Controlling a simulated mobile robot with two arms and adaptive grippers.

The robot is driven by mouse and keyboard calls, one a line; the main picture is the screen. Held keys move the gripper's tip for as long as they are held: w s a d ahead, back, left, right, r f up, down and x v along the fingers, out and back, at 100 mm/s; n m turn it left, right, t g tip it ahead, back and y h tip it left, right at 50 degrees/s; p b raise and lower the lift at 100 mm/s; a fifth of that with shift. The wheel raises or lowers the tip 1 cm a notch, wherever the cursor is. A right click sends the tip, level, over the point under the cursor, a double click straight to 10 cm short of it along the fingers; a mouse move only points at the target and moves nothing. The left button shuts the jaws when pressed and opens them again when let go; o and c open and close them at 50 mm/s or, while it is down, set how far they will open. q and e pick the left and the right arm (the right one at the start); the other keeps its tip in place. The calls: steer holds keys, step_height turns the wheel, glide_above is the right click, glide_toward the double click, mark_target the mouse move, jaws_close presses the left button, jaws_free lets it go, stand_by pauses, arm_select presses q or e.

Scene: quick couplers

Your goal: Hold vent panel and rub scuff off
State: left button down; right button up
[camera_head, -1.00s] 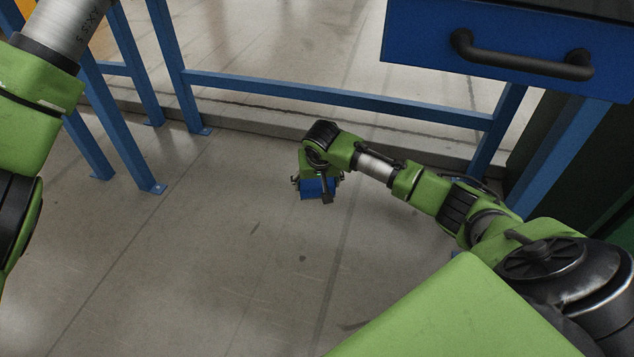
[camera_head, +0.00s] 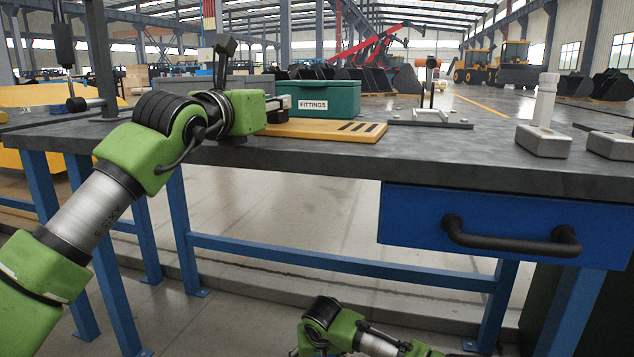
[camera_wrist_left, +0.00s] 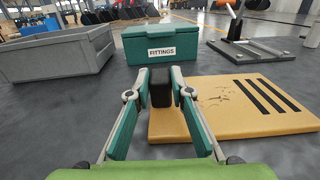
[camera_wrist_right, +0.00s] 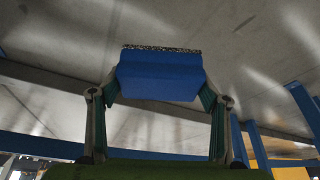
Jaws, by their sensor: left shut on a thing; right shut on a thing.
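The yellow vent panel (camera_head: 320,129) with dark slots lies flat on the grey workbench. In the left wrist view the panel (camera_wrist_left: 215,125) shows thin dark scuff marks (camera_wrist_left: 218,100) left of its slots. My right gripper (camera_wrist_right: 160,90) is shut on a blue block (camera_wrist_right: 158,82) with a speckled grey face, in the right wrist view. In the head view the right arm is low, below the bench, its gripper cut off.
A green FITTINGS box (camera_head: 325,98) stands behind the panel, and a grey bin (camera_wrist_left: 60,52) is to its left. A metal fixture (camera_head: 430,118) and grey blocks (camera_head: 543,140) are to the right. A blue drawer (camera_head: 500,225) hangs under the bench top.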

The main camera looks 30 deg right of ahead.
arm_select(q)
steer(key=shift+f, duration=0.15)
steer(key=c, duration=1.7)
jaws_free()
steer(key=shift+s+a, duration=0.1)
steer(key=shift+a, duration=0.05)
steer(key=v, duration=1.1)
steer(key=shift+s+a, duration=0.15)
steer(key=shift+a, duration=0.1)
